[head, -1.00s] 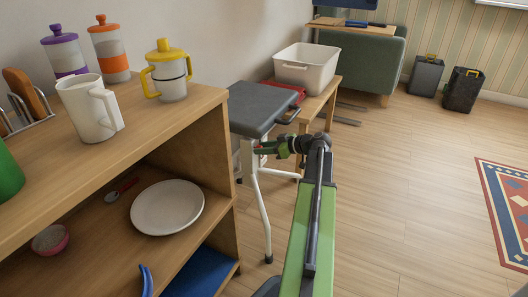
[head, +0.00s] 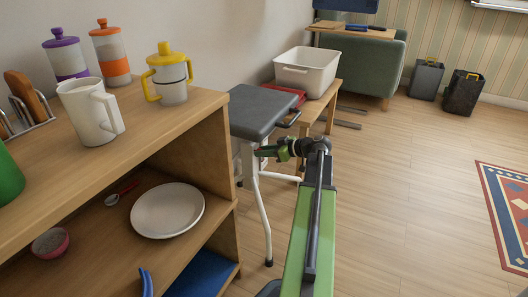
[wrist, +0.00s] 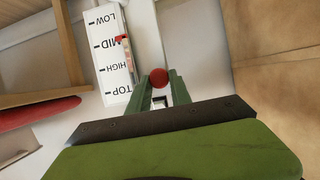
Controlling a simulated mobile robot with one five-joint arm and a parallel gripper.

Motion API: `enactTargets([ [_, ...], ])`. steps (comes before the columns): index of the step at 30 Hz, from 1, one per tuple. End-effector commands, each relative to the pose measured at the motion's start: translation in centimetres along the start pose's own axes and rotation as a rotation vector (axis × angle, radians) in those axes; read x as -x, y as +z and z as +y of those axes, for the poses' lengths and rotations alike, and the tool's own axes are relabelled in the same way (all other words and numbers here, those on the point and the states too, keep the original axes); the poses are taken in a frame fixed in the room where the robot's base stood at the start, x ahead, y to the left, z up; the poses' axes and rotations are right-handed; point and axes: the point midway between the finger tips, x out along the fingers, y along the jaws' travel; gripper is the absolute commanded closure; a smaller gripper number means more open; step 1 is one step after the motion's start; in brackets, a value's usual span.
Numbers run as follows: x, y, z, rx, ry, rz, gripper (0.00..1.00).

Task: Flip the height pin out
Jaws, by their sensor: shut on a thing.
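The height pin shows as a round red knob (wrist: 158,76) in the wrist view, at the tips of my gripper (wrist: 157,84). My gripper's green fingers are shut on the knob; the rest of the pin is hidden. Beside it a white scale plate (wrist: 110,55) reads LOW, MID, HIGH and TOP, with a red pointer (wrist: 121,39) at MID. In the head view my gripper (head: 262,152) reaches left under the dark grey seat of the stool (head: 262,110), against its white post. The knob cannot be made out in the head view.
A wooden shelf unit (head: 215,150) with cups and a white plate (head: 167,210) stands close on the left. A low wooden table with a white bin (head: 305,72) is behind the stool. The floor on the right is open up to the patterned rug (head: 508,210).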

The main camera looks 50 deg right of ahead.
Motion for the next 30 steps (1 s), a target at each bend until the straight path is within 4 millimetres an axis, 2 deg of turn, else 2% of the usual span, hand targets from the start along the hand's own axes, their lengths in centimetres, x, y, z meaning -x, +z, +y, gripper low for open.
enactTargets([
  [26, 0.07, 0.02, 0.06, 0.000, 0.001, 0.000, 1.00],
  [30, 0.76, 0.31, 0.06, -0.001, 0.002, 0.000, 1.00],
])
